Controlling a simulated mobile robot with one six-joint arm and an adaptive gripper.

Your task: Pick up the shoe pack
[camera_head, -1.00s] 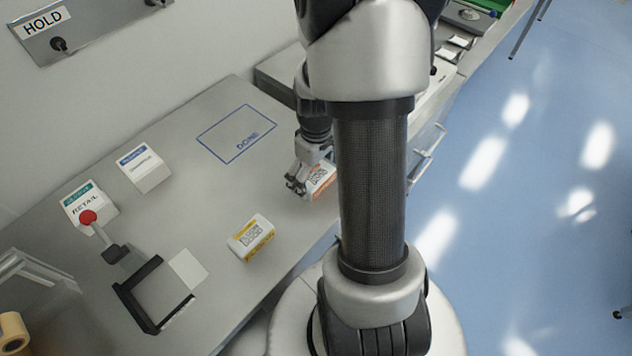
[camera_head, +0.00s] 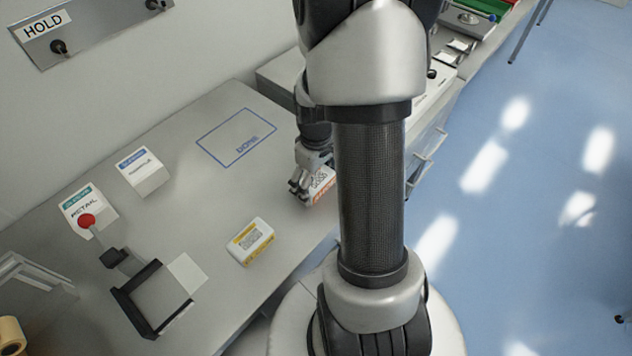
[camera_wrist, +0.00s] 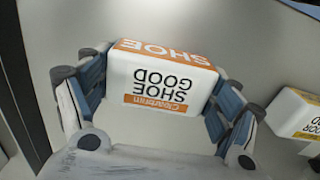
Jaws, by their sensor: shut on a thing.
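The shoe pack is a white block with orange bands; the wrist view shows it (camera_wrist: 160,80) with "SHOE GOOD" upside down. My gripper (camera_wrist: 160,95) is shut on it, with one finger against each short end. In the head view, my gripper (camera_head: 312,178) and the shoe pack (camera_head: 321,188) are near the front edge of the table, beside my arm, which hides part of them. I cannot tell whether the pack is clear of the tabletop.
A white and yellow pack (camera_head: 250,241) lies on the grey table (camera_head: 205,215) to the left. Two white boxes, RETAIL (camera_head: 88,210) and another (camera_head: 143,171), stand further left. A black-framed fixture with a red knob (camera_head: 88,221) is at front left. The blue "DONE" outline (camera_head: 237,137) is empty.

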